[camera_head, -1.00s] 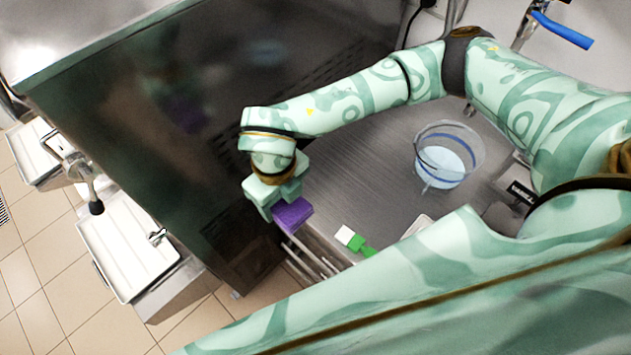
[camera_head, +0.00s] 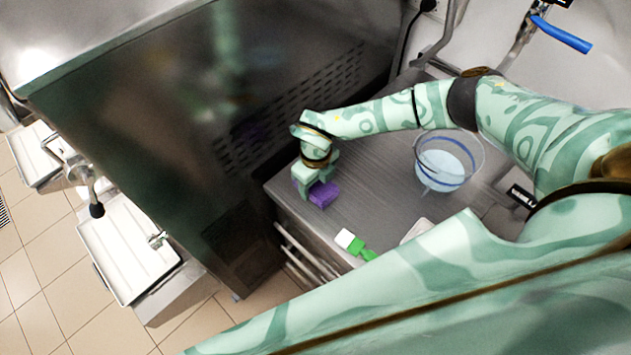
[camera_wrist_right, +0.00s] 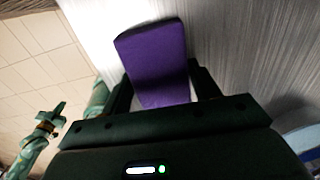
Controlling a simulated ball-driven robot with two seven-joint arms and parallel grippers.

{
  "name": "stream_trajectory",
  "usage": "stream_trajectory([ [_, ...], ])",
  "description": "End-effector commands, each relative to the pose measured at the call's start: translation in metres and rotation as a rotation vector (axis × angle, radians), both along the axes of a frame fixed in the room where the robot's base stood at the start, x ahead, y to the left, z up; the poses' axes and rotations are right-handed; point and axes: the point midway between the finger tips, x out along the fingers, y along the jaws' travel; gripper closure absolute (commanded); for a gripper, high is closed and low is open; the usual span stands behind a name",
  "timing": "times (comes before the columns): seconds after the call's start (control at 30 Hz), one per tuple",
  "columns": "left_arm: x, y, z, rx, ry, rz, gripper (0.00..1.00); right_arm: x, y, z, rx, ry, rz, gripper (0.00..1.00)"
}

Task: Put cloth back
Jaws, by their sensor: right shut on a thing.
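The cloth is a folded purple block (camera_head: 323,194) at the left part of the steel counter (camera_head: 385,180) in the head view. My right gripper (camera_head: 313,188) is shut on it from above. In the right wrist view the purple cloth (camera_wrist_right: 157,62) sticks out between the two fingers (camera_wrist_right: 165,95), with the counter surface behind it. I cannot tell whether the cloth touches the counter. My left gripper is not seen in the head view; in the right wrist view a green arm part shows at the lower left, too small to read.
A clear bucket with blue liquid (camera_head: 445,165) stands on the counter to the right. A green and white brush (camera_head: 353,243) lies near the front edge.

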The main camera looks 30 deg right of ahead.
Motion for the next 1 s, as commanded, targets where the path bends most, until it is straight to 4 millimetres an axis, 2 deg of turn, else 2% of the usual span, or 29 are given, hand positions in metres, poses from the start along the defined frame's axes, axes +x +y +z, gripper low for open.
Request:
stream_trajectory([
  [0.37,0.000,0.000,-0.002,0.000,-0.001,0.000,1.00,0.000,0.000,-0.006,0.001,-0.001,0.001,0.60],
  [0.4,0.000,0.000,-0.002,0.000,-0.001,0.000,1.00,0.000,0.000,-0.006,0.000,-0.001,0.001,0.36],
  [0.47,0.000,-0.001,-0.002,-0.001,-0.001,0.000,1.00,0.000,0.000,-0.006,0.000,-0.001,0.001,0.19],
  [0.5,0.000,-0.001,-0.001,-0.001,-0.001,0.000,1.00,0.000,0.000,-0.005,0.000,-0.001,0.001,0.17],
  [0.77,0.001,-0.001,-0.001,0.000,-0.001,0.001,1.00,0.000,0.000,-0.004,0.000,-0.001,0.000,0.17],
  [0.87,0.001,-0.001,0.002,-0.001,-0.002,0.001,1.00,0.001,0.000,0.004,0.001,-0.002,0.000,0.17],
  [1.0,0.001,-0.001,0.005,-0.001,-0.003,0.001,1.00,0.001,0.000,0.032,0.002,-0.005,0.001,0.17],
])
